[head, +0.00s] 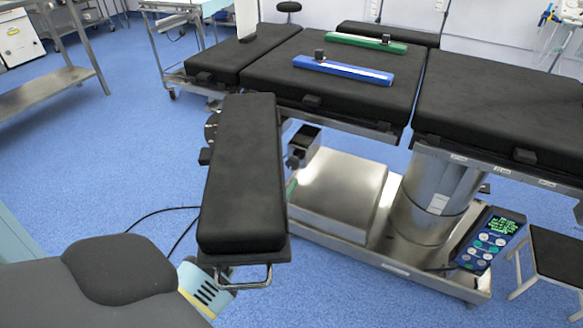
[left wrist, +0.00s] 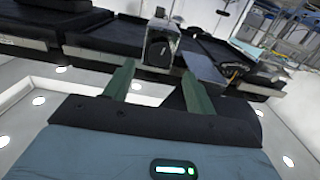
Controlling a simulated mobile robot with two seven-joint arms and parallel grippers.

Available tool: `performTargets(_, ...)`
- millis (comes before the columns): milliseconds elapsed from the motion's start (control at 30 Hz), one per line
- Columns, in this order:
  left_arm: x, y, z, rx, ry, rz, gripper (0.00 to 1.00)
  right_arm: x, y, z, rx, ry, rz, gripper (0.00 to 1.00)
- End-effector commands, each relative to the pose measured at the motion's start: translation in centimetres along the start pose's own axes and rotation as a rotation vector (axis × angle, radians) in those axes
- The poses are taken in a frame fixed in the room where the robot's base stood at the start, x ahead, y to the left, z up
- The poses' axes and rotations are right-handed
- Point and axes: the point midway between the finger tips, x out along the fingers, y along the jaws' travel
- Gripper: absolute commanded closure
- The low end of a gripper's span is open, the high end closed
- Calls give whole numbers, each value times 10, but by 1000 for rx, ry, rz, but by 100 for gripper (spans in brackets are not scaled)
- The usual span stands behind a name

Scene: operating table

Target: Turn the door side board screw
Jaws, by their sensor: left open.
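The operating table (head: 330,75) stands across the head view with black pads. A black side board (head: 243,165) juts from its near edge toward me, with a metal bar at its end. Small dark knobs (head: 205,157) show at the board's left side, and a dark block on a metal clamp (head: 302,145) is right of it. Which of these is the task's screw, I cannot tell. In the left wrist view my left gripper (left wrist: 158,77) is open, its two green fingers apart and empty. Beyond the fingertips is a dark knob-like part (left wrist: 158,45) on a metal block, seemingly apart from them. My right gripper is not visible.
A blue bar (head: 343,70) and a green bar (head: 366,43) lie on the table pads. A hand control (head: 488,240) leans by the metal base, near a step stool (head: 557,255). A steel trolley (head: 45,90) stands at left. Blue floor is free left of the board.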

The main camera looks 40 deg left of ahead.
Motion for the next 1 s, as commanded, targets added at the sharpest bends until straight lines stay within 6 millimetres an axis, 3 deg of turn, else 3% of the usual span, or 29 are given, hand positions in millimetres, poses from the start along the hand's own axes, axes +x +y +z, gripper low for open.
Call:
performTargets(200, 34, 0, 0, 4, 2, 0, 44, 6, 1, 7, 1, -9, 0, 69)
performTargets(400, 56, 0, 1, 4, 0, 1, 44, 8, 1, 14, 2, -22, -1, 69)
performTargets(833, 64, 0, 0, 4, 0, 0, 44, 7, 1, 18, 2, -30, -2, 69)
performTargets(1000, 64, 0, 0, 4, 0, 0, 66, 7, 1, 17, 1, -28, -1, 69)
